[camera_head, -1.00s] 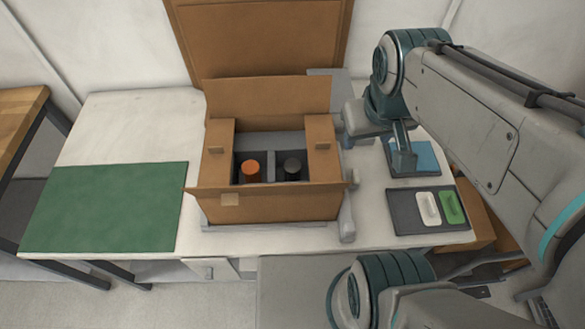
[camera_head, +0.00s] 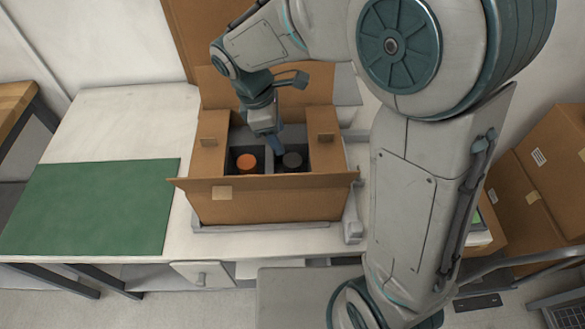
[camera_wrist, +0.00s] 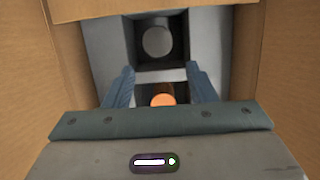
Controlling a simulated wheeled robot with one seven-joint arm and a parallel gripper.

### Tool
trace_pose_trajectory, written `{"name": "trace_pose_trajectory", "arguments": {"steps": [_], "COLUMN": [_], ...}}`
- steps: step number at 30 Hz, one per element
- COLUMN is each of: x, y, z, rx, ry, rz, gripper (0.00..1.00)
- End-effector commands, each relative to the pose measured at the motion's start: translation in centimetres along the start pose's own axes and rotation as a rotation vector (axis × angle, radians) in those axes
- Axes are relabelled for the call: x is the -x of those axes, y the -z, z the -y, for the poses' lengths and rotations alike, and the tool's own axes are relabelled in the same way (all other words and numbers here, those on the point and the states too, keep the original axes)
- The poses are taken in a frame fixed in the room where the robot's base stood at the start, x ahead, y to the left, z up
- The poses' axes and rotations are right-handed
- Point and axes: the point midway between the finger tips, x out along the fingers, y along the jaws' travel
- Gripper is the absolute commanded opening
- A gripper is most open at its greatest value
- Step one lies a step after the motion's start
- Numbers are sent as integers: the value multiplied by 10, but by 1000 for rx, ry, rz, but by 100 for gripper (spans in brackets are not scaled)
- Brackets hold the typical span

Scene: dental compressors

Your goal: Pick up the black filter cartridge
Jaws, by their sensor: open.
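The black filter cartridge (camera_head: 292,160) stands in the right compartment of a divided insert inside the open cardboard box (camera_head: 268,207). In the wrist view its round grey-black top (camera_wrist: 157,42) shows beyond my fingertips. An orange-topped cartridge (camera_head: 246,162) stands in the left compartment; in the wrist view its top (camera_wrist: 162,99) shows between my fingers. My gripper (camera_head: 277,146) is over the box, pointing down into its opening near the divider. In the wrist view, my gripper (camera_wrist: 160,72) is open, with its two blue fingers apart and nothing held. Its exact height above the cartridges is unclear.
The box's raised flaps and walls surround the opening closely. A green mat (camera_head: 92,208) lies clear on the white table (camera_head: 128,118) to the left. Stacked cardboard boxes (camera_head: 530,190) stand on the right. My arm hides the table's right part.

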Motion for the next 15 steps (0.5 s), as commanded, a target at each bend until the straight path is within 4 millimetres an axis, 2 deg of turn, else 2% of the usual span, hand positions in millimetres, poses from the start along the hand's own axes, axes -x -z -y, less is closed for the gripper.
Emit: {"name": "trace_pose_trajectory", "arguments": {"steps": [5, 12, 15], "x": [-23, -69, -81], "y": [2, 1, 1], "z": [0, 0, 0], "rx": [14, 11, 10], "ry": [5, 5, 4], "rz": [6, 5, 4], "gripper": [51, 51, 51]}}
